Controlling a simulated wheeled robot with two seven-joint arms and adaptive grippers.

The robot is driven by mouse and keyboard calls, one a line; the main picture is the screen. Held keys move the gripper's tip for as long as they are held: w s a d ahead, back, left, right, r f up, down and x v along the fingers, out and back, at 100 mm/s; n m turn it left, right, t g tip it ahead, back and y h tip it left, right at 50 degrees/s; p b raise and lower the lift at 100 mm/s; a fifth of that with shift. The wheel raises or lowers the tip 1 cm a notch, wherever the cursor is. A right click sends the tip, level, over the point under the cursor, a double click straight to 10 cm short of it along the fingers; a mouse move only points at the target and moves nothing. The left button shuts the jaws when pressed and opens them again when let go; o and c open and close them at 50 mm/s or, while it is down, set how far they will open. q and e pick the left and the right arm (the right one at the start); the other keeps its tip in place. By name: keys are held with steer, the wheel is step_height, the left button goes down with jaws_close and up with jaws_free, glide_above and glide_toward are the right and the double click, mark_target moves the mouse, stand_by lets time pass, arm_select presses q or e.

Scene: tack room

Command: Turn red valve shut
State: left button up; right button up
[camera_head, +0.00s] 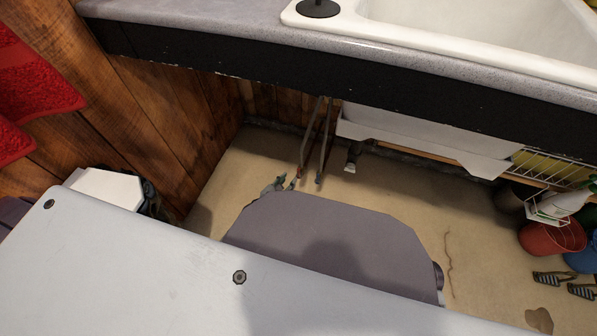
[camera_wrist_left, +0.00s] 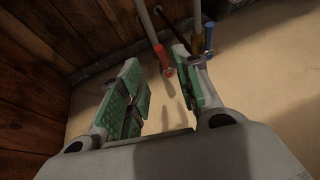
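The red valve (camera_wrist_left: 167,71) shows in the left wrist view at the low end of a pale pipe. It appears in the gap between the fingertips of my left gripper (camera_wrist_left: 161,88), nearer the right finger. The fingers have green pads, stand apart and hold nothing; I cannot tell whether one touches the valve. In the head view my left gripper (camera_head: 277,186) is small, low under the counter beside the lower ends of the pipes (camera_head: 316,140). My right gripper is not in view.
A blue valve (camera_wrist_left: 208,38) hangs on another pipe just right of the right finger. The counter (camera_head: 350,60) with a white sink (camera_head: 430,20) overhangs the pipes. A wooden wall (camera_head: 160,110) stands left. A red bucket (camera_head: 553,238) and sandals (camera_head: 553,278) are at right.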

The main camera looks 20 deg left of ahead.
arm_select(q)
steer(key=b, duration=0.3)
glide_above(298, 176)
steer(key=s, duration=0.1)
steer(key=shift+f, duration=1.8)
steer(key=shift+w+d+f+b, duration=0.1)
steer(key=shift+w+f+b, duration=0.15)
steer(key=shift+w, duration=0.25)
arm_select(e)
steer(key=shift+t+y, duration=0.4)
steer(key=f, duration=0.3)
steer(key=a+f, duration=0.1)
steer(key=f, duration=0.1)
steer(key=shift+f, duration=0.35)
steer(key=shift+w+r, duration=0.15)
arm_select(q)
jaws_close()
